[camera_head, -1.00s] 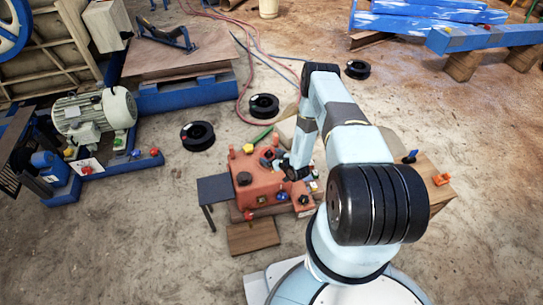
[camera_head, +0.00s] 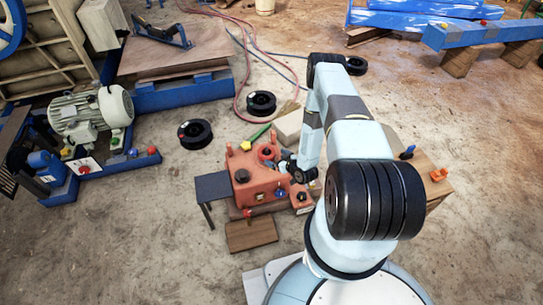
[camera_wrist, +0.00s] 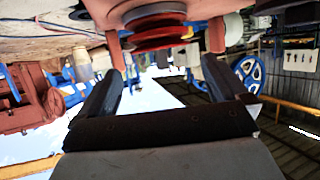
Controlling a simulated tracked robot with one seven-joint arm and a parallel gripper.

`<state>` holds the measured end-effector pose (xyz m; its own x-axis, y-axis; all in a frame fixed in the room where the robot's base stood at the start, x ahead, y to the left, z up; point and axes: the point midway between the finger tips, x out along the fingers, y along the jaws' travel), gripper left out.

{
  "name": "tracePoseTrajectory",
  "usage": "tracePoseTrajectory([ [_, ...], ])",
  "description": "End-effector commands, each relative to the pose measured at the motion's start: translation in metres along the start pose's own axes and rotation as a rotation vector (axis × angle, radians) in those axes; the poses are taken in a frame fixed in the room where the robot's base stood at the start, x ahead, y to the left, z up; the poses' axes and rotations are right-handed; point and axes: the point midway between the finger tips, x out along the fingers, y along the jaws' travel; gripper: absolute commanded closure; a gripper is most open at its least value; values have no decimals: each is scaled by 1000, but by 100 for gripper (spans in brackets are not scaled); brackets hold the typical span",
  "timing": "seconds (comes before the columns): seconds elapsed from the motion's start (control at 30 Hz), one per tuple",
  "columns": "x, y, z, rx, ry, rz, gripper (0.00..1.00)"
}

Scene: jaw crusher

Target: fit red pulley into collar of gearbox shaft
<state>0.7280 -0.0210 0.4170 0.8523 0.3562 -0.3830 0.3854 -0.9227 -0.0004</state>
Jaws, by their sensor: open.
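The orange-red gearbox (camera_head: 243,186) stands on a low wooden support at the middle of the head view. A red pulley (camera_head: 267,152) shows as a ring at its upper right side. In the wrist view the red pulley (camera_wrist: 157,35) is at the top centre, against the gearbox body, beyond my fingertips. How deep it sits in the collar I cannot tell; the shaft and collar are hidden. My gripper (camera_wrist: 163,72) is open and empty, its two dark fingers apart. In the head view my gripper (camera_head: 287,167) is small and partly hidden, just right of the pulley.
A small dark table (camera_head: 213,186) stands left of the gearbox, with a wooden board (camera_head: 251,235) in front. A wooden box (camera_head: 432,182) with small knobs is at the right. Black spools (camera_head: 195,133) and a grey motor (camera_head: 90,115) are at the left.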

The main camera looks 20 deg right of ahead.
Motion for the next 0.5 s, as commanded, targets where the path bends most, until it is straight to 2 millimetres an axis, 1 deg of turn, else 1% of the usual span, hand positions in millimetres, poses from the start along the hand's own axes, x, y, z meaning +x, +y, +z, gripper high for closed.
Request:
tracePoseTrajectory([
  [0.03, -10, 0, 0, 1, -2, 0, 0],
  [0.2, -36, 1, 0, 0, -2, 1, 0],
  [0.33, -48, 0, 0, 1, 0, 0, 0],
  [0.5, -54, 0, 0, 0, -1, 0, 0],
])
